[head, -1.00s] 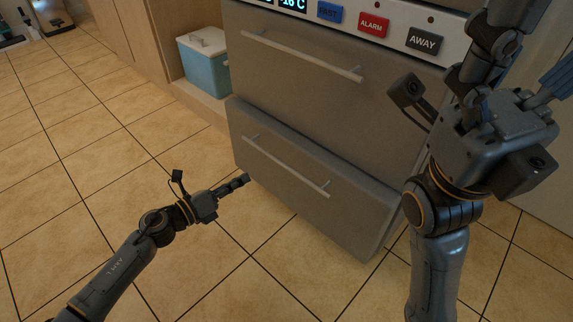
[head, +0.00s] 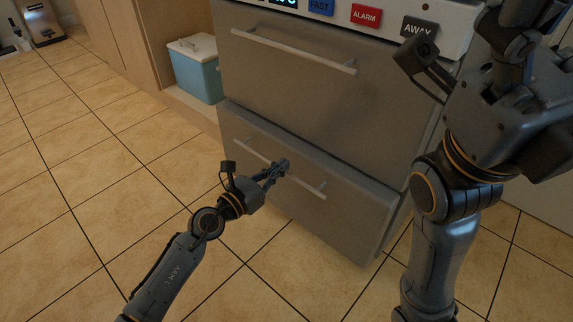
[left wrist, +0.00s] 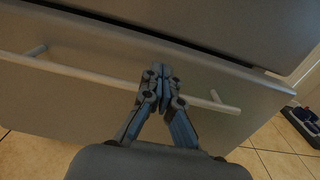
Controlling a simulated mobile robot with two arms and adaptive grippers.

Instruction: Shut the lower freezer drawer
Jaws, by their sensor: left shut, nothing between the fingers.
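The lower freezer drawer (head: 340,212) has a grey front with a long bar handle (head: 308,187). Its front stands out a little beyond the upper drawer, with its top edge showing. It also fills the left wrist view (left wrist: 75,105), where its handle (left wrist: 85,74) runs across. My left gripper (head: 283,165) is shut and empty, its fingertips over the handle in both views. I cannot tell whether they touch the handle or the front. My right gripper (head: 525,50) is raised at the upper right, its fingertips cut off by the frame.
The upper drawer (head: 310,95) is directly above, with a button panel (head: 390,22) on top. A blue cool box (head: 195,72) sits in a cabinet recess to the left. The tiled floor (head: 90,170) in front and to the left is clear.

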